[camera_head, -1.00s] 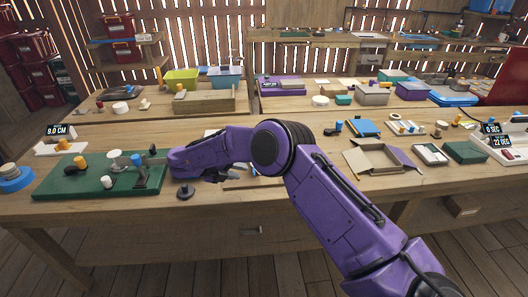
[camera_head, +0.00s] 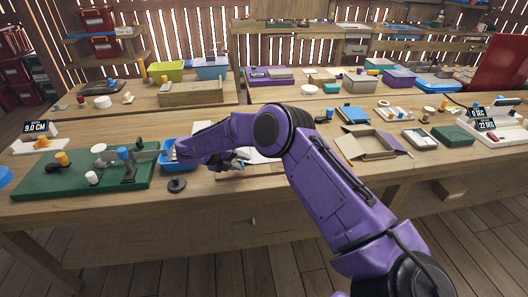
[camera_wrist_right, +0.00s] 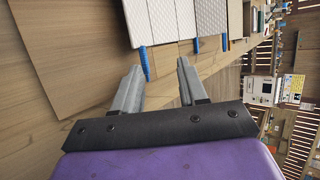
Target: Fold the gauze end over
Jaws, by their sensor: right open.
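My right gripper (camera_head: 238,165) is low over the front middle of the bench in the head view, partly behind my own arm. In the right wrist view its two grey fingers (camera_wrist_right: 157,85) are apart, with nothing between them. White, textured, gauze-like material (camera_wrist_right: 165,20) lies ahead of the fingertips in that view, apart from them. It shows as adjoining panels, with blue pieces (camera_wrist_right: 145,64) at the near edge. In the head view, a white patch (camera_head: 262,157) beside the gripper is partly hidden by my arm. I cannot tell a fold. My left gripper is not in view.
A green board (camera_head: 75,185) with knobs lies at the left, beside a blue tray (camera_head: 168,158) and a dark round knob (camera_head: 177,184). An open cardboard box (camera_head: 370,146) stands to the right. Bare wood lies along the front edge.

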